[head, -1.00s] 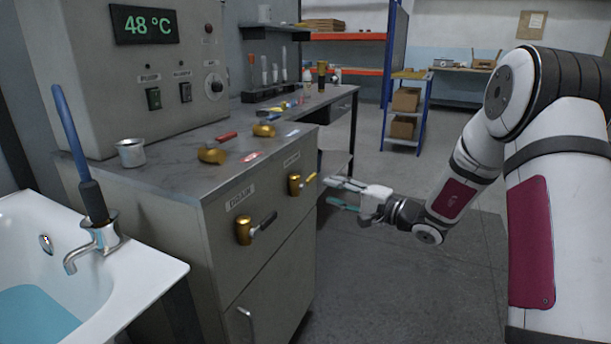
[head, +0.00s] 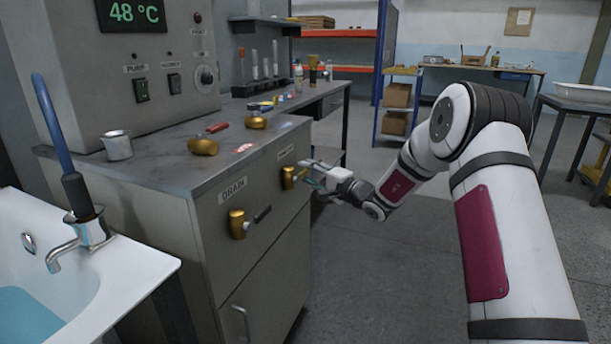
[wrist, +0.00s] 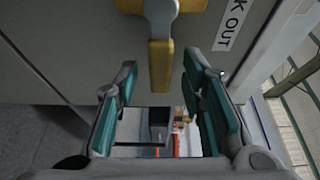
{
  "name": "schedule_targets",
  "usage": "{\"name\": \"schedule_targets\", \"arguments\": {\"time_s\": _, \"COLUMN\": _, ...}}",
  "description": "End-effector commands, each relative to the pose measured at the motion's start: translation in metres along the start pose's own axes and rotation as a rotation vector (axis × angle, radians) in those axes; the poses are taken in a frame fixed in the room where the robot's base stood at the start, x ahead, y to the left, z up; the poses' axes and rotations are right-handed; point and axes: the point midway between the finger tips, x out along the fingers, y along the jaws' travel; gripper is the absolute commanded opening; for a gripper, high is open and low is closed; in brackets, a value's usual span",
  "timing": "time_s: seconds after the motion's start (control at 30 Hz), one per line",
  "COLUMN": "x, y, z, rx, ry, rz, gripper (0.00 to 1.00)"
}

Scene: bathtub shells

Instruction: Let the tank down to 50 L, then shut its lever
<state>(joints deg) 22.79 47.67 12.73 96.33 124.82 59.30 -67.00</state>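A brass valve (head: 288,177) with a yellow lever is on the grey cabinet front, under a small label that reads "...K OUT" in the wrist view. The yellow lever (wrist: 160,66) points toward me there, between the teal fingers of my gripper (wrist: 161,75). The fingers are open, one on each side, with gaps to the lever. In the head view my gripper (head: 311,176) is at this valve and hides most of the lever. A second brass valve (head: 237,224) with a black lever (head: 262,214) sits nearer, under the label DRAIN. I see no litre reading.
A white tub (head: 130,262) with blue water and a tap (head: 75,240) stands at left. The control panel (head: 160,60) shows 48 °C above switches and a knob. Brass valves and a metal cup (head: 117,146) are on the counter. Floor right of the cabinet is clear.

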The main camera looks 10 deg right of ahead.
Motion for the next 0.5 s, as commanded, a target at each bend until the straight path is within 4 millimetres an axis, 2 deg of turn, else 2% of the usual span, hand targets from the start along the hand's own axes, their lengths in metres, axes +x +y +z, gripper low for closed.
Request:
{"name": "schedule_targets", "arguments": {"time_s": 0.2, "x": 0.016, "y": 0.001, "z": 0.0, "rx": 0.001, "ry": 0.001, "rz": 0.0, "gripper": 0.37}}
{"name": "schedule_targets", "arguments": {"time_s": 0.5, "x": 0.018, "y": 0.0, "z": 0.0, "rx": 0.001, "ry": 0.0, "rz": 0.001, "gripper": 0.37}}
